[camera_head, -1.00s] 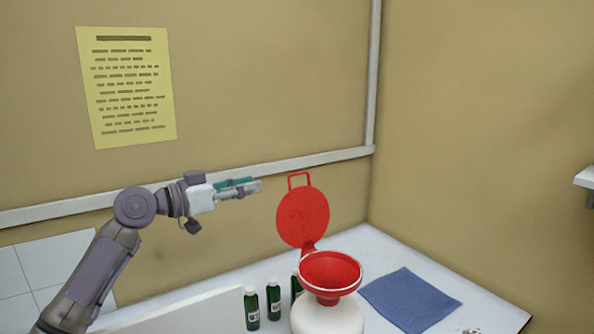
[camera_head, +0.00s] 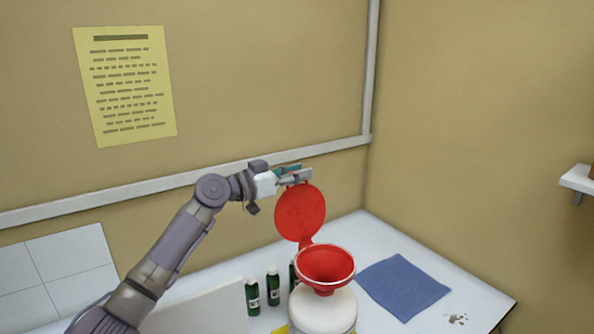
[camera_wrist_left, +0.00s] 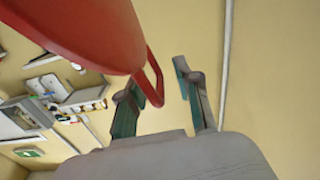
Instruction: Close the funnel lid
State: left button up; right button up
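The red funnel (camera_head: 326,266) sits on top of a white container (camera_head: 322,308) on the table. Its round red lid (camera_head: 300,213) stands upright, open, hinged at the funnel's back left. My left gripper (camera_head: 303,174) is at the top of the lid, level with its handle, and hides the handle in the head view. In the left wrist view, the lid (camera_wrist_left: 85,30) fills the upper left and its loop handle (camera_wrist_left: 152,82) reaches toward the fingers. The left fingers (camera_wrist_left: 160,95) are apart, with the handle near the left finger; contact is unclear. My right gripper is not in view.
Several green bottles (camera_head: 273,285) stand left of the container. A blue cloth (camera_head: 403,286) lies to its right on the white table (camera_head: 360,237). A wall shelf (camera_head: 577,181) juts in at the right. A yellow sheet (camera_head: 124,87) hangs on the wall.

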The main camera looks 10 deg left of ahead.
pick_arm(q)
grip_shut()
jog(key=shift+s, duration=0.15)
